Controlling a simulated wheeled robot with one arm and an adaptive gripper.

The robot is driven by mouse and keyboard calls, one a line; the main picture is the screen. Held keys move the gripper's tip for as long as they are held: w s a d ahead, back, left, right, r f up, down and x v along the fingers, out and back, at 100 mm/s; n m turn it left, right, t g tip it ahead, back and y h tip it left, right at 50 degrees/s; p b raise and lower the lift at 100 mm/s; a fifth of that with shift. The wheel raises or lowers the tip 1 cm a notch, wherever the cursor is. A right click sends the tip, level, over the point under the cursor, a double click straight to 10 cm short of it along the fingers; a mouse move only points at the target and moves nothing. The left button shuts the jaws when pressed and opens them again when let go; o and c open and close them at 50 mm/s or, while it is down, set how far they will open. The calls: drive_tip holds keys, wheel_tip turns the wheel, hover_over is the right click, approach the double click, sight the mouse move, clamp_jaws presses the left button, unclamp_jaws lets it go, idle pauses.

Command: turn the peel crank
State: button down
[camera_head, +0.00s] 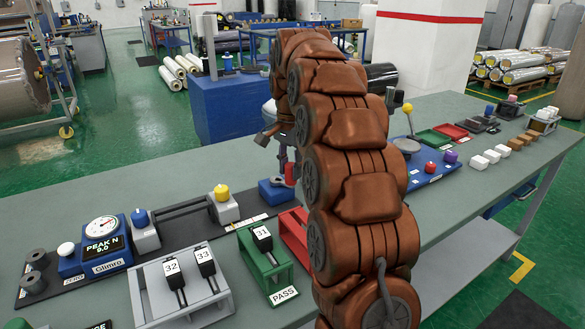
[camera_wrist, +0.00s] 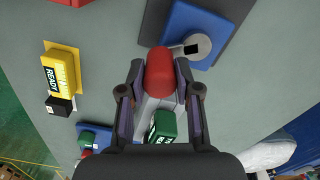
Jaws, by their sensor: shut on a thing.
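The peel crank has a red handle (camera_wrist: 159,72), a grey disc (camera_wrist: 202,44) and a blue base (camera_wrist: 192,20) in the wrist view. My gripper (camera_wrist: 159,85) is shut on the red handle, one finger on each side. A short arm joins the handle to the disc on its right. In the head view, the red handle (camera_head: 290,173) and blue base (camera_head: 275,192) show just left of my brown arm, with my gripper (camera_head: 286,158) above. My arm hides part of the bench there.
A yellow READY block (camera_wrist: 62,71) and a green block (camera_wrist: 163,126) lie near my gripper. On the bench (camera_head: 130,180) stand a peak gauge (camera_head: 100,245), a grey rack (camera_head: 180,290), a green PASS tray (camera_head: 265,265) and a red tray (camera_head: 294,233).

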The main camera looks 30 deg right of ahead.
drive_tip(key=m, duration=0.1)
drive_tip(key=a+m, duration=0.1)
drive_tip(key=shift+s+m, duration=0.25)
drive_tip(key=shift+m, duration=0.15)
drive_tip(key=shift+a+m+b, duration=0.15)
drive_tip(key=shift+a+m, duration=0.2)
drive_tip(key=shift+m, duration=0.5)
drive_tip(key=shift+a+m+b, duration=0.15)
drive_tip(key=shift+a+m, duration=0.2)
drive_tip(key=shift+m, duration=0.5)
drive_tip(key=c, duration=0.8)
unclamp_jaws()
